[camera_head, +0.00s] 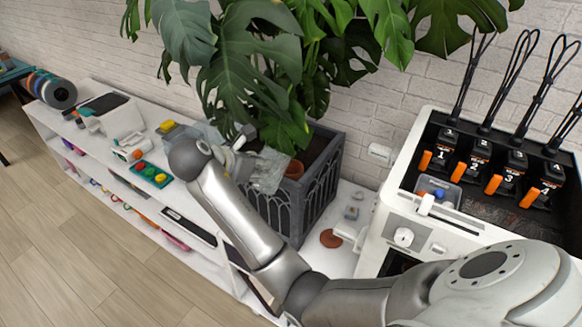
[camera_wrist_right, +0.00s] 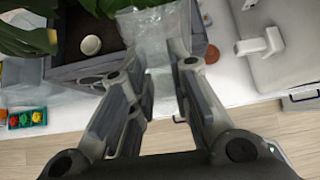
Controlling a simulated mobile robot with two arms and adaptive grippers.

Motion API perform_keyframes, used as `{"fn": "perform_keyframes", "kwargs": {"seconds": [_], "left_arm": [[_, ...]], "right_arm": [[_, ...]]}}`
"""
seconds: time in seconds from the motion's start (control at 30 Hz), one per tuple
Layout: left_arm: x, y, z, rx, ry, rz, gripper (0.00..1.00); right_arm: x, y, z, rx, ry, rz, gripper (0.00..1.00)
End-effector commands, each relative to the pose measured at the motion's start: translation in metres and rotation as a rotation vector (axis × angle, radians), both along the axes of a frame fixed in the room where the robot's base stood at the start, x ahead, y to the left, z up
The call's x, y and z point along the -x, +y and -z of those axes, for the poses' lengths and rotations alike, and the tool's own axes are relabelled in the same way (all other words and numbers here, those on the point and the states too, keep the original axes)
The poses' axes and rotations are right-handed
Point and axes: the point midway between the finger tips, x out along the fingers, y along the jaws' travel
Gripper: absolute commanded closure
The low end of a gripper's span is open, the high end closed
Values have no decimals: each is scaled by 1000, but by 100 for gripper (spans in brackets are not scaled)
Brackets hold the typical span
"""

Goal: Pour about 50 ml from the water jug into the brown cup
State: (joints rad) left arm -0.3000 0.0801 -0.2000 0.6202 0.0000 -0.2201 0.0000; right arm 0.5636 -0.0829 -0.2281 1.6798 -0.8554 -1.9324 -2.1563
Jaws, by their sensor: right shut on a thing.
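The clear water jug (camera_head: 268,174) is held at the front corner of the planter. It also shows between the fingers in the right wrist view (camera_wrist_right: 163,38). My right gripper (camera_head: 238,150) is shut on it; its two fingers (camera_wrist_right: 165,65) stand on either side of the jug. The water level cannot be made out. A small brown cup (camera_head: 294,169) sits in the planter just beyond the jug; in the wrist view a round pale-looking cup (camera_wrist_right: 90,45) shows there, left of and apart from the jug. My left gripper is not in view.
The planter (camera_head: 313,208) holds a large leafy plant (camera_head: 255,60) that hangs over this spot. A brown disc (camera_head: 331,238) and small parts lie right of it. A white machine (camera_head: 405,238) stands further right. A teal tray (camera_head: 150,173) lies on the white shelf at left.

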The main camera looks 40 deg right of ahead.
Motion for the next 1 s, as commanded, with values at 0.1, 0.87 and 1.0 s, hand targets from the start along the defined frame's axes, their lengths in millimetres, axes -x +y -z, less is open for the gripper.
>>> {"fn": "perform_keyframes", "kwargs": {"seconds": [0.1,0.87,1.0], "left_arm": [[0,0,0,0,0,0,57],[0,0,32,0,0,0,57],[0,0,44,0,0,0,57]], "right_arm": [[1,2,4,25,-5,-1,100],[17,43,92,449,-170,-1,100],[19,49,108,507,-197,-1,100]]}}
